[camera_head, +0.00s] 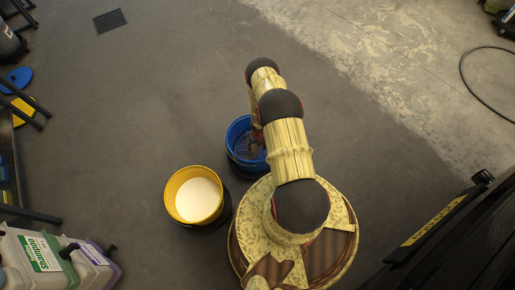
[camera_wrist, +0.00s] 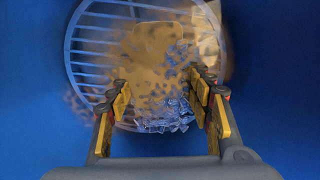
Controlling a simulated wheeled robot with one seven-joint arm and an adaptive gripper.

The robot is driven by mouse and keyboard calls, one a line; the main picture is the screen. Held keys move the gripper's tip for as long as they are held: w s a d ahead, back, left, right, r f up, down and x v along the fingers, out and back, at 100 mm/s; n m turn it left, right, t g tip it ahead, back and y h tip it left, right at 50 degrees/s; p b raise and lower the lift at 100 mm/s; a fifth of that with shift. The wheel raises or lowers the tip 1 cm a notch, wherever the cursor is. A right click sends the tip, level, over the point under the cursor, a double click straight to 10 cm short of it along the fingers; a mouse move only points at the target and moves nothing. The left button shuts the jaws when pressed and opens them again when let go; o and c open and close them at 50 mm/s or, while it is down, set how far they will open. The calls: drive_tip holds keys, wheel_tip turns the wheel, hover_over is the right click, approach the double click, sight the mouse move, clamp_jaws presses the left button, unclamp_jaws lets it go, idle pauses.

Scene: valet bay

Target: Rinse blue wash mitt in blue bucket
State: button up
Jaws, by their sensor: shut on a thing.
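The blue bucket (camera_head: 233,133) stands on the floor beside my base, and its blue inner wall (camera_wrist: 272,95) fills the wrist view. My gripper (camera_wrist: 163,90) is down inside it, its two yellow-padded fingers on either side of a blurred, tufted thing. I take this to be the wash mitt (camera_wrist: 160,58); it looks mostly muddy tan, with blue tufts at its lower edge. My gripper is shut on it. A round slatted grid (camera_wrist: 86,48) lies behind the mitt, at the bucket's bottom. In the head view my arm hides part of the bucket.
A yellow bucket (camera_head: 173,187) with white contents stands close by, left and nearer. A dark rail (camera_head: 440,225) is at the lower right. A hose (camera_head: 463,75) lies at the upper right. The floor beyond the buckets is clear.

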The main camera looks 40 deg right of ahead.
drive_tip(key=shift+s+a, duration=0.1)
drive_tip(key=shift+s, duration=0.1)
wheel_tip(320, 180, up, 20)
drive_tip(key=p, duration=1.2)
drive_tip(key=shift+f, duration=0.2)
drive_tip(key=shift+w+r, duration=0.1)
idle(1.1)
wheel_tip(320, 180, up, 5)
drive_tip(key=p, duration=0.3)
idle(0.6)
